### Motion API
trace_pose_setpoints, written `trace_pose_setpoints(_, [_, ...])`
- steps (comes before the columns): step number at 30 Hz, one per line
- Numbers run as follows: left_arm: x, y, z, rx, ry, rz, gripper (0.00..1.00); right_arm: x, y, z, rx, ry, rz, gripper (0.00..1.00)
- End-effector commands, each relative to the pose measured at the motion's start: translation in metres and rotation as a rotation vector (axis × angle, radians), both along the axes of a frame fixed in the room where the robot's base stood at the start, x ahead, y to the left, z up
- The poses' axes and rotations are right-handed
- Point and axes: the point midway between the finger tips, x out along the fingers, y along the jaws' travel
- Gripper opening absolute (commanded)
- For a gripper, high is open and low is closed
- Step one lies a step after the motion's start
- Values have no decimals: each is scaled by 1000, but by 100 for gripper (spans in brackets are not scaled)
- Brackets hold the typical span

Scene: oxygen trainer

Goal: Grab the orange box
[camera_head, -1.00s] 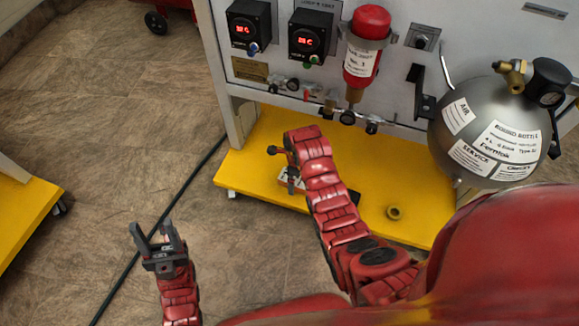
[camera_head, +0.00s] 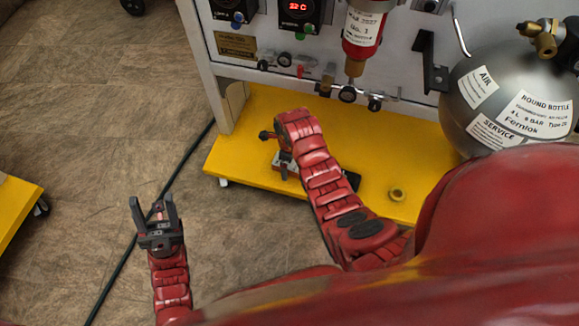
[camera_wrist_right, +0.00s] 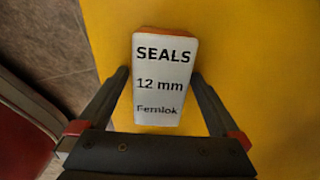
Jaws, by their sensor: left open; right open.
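The orange box (camera_wrist_right: 163,79) lies on the yellow platform in the right wrist view. Its white label reads "SEALS 12 mm Fernlok", and orange edges show around it. My right gripper (camera_wrist_right: 160,75) is open, with one finger on each side of the box's lower part; I cannot tell whether they touch it. In the head view my right gripper (camera_head: 284,160) is low over the platform and partly hides the box. My left gripper (camera_head: 152,200) is open and empty above the floor at the left.
The yellow platform (camera_head: 385,145) also carries a small brass ring (camera_head: 397,194) and a dark item (camera_head: 352,180) beside my right arm. A grey round bottle (camera_head: 510,95) hangs at the right. A black cable (camera_head: 125,262) crosses the floor.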

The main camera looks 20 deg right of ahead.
Motion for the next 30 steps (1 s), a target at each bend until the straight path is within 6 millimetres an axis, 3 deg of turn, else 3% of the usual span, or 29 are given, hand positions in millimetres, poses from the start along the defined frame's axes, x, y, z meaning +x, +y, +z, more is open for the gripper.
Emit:
trace_pose_setpoints(2, [0,0,1,0,0,0,50,0,0,1,0,0,0,100])
trace_pose_setpoints(17, [0,0,1,-1,1,0,50,0,0,1,0,0,0,12])
trace_pose_setpoints(25, [0,0,2,-2,1,0,50,0,0,3,0,-1,0,11])
trace_pose_setpoints(30, [-1,3,11,-15,0,7,50,1,0,16,-1,-2,0,11])
